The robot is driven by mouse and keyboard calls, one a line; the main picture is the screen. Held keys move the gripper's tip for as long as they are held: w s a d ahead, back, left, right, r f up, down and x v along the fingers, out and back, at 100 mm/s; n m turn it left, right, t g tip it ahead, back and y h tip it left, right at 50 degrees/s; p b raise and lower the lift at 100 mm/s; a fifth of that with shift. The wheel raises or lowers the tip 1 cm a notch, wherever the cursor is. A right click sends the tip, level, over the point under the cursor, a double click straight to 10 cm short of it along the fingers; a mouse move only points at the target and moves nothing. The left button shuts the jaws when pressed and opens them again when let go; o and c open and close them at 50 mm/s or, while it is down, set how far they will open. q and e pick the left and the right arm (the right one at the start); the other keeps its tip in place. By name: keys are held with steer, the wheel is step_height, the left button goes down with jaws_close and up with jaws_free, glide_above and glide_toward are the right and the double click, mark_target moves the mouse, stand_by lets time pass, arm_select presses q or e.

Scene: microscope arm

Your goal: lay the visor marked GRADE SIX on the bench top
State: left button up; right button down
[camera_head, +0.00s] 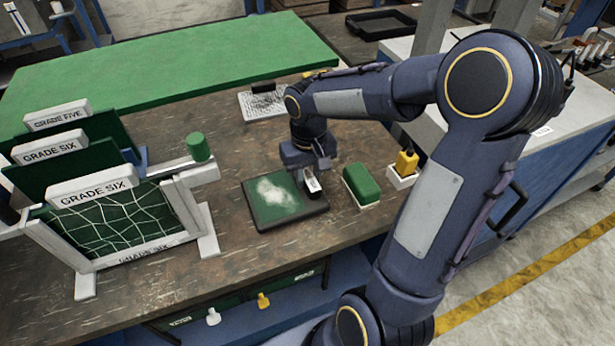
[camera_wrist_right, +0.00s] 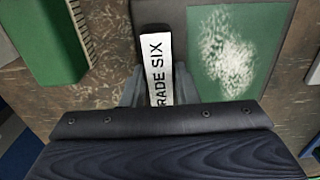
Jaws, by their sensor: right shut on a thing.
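My right gripper (camera_head: 314,168) is over the right edge of a dark board, shut on a small piece with a white label (camera_head: 312,185). In the right wrist view that label (camera_wrist_right: 154,60) reads "RADE SIX", its first letter hidden by the gripper (camera_wrist_right: 157,88). I cannot tell whether the piece touches the board or how far it reaches below. A white rack (camera_head: 190,215) at the left holds upright dark green panels; two tabs read GRADE SIX, the front one (camera_head: 92,192) and the one behind (camera_head: 50,148). My left gripper is out of view.
The dark board (camera_head: 262,222) has a green face with white powder. To its right are a green block (camera_head: 361,186) and a yellow-topped object (camera_head: 406,163) in a white holder. A green mat (camera_head: 170,80) covers the back. Bare brown bench top (camera_head: 150,295) shows in front.

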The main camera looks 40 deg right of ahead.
steer(key=shift+f, duration=0.45)
steer(key=shift+f, duration=0.1)
steer(key=c, duration=1.1)
jaws_free()
step_height(320, 180, up, 11)
steer(key=s+a+t+y, duration=0.1)
steer(key=s+a+t, duration=0.1)
steer(key=s, duration=0.3)
steer(key=s+a+f+t+y, duration=0.1)
steer(key=s+a, duration=0.3)
steer(key=s, duration=0.1)
steer(key=s+a+f+n+t+y+p, duration=0.1)
steer(key=s+a+t, duration=0.1)
steer(key=s, duration=0.3)
steer(key=shift+s+a+f+t+y, duration=0.15)
steer(key=shift+a+t+y, duration=0.2)
steer(key=shift+a, duration=0.55)
